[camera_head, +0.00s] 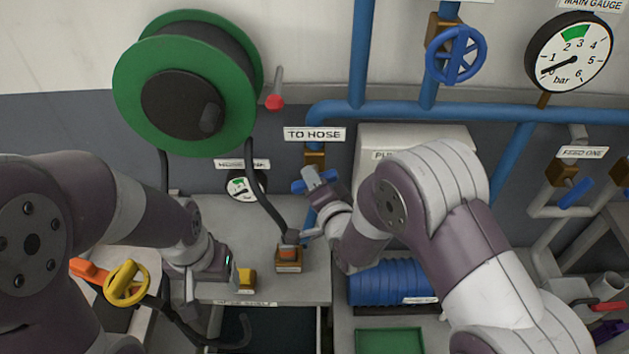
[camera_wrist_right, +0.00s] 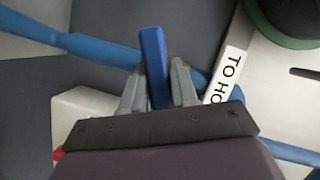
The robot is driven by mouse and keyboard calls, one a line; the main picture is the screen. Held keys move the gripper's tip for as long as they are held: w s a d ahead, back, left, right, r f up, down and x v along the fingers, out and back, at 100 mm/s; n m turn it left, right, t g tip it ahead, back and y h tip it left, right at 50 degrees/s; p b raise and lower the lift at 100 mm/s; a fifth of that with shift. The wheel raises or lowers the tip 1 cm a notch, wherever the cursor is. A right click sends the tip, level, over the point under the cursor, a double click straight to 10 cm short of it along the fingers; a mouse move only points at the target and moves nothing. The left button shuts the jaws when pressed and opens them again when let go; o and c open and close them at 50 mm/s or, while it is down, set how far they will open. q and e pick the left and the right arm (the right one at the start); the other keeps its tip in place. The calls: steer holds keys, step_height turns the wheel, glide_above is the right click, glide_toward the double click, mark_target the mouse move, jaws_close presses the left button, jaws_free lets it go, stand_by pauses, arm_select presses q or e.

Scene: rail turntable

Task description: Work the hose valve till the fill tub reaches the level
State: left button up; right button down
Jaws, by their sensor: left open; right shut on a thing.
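The hose valve has a brass body (camera_head: 314,158) on the blue pipe below the "TO HOSE" sign (camera_head: 315,134). Its blue lever (camera_head: 299,187) is between the fingers of my right gripper (camera_head: 316,179), which is shut on it. In the right wrist view the lever (camera_wrist_right: 154,66) stands between the two grey fingers (camera_wrist_right: 157,88). My left gripper (camera_head: 212,284) is open at the counter's left part, close to a yellow block (camera_head: 246,281). A dark tub opening (camera_head: 272,325), which seems to be the fill tub, lies below the counter edge. Its level cannot be made out.
A green hose reel (camera_head: 188,82) hangs above left, its black hose (camera_head: 262,196) running to a brass fitting on the counter (camera_head: 289,258). A blue ribbed cylinder (camera_head: 392,284) and green tray (camera_head: 389,341) are at right.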

steer(key=c, duration=1)
jaws_free()
steer(key=shift+o, duration=0.2)
steer(key=shift+s, duration=0.1)
steer(key=shift+s+d, duration=0.15)
steer(key=shift+s, duration=0.2)
steer(key=b+v, duration=0.3)
steer(key=v, duration=0.8)
steer(key=shift+s+d, duration=0.2)
steer(key=shift+s, duration=0.15)
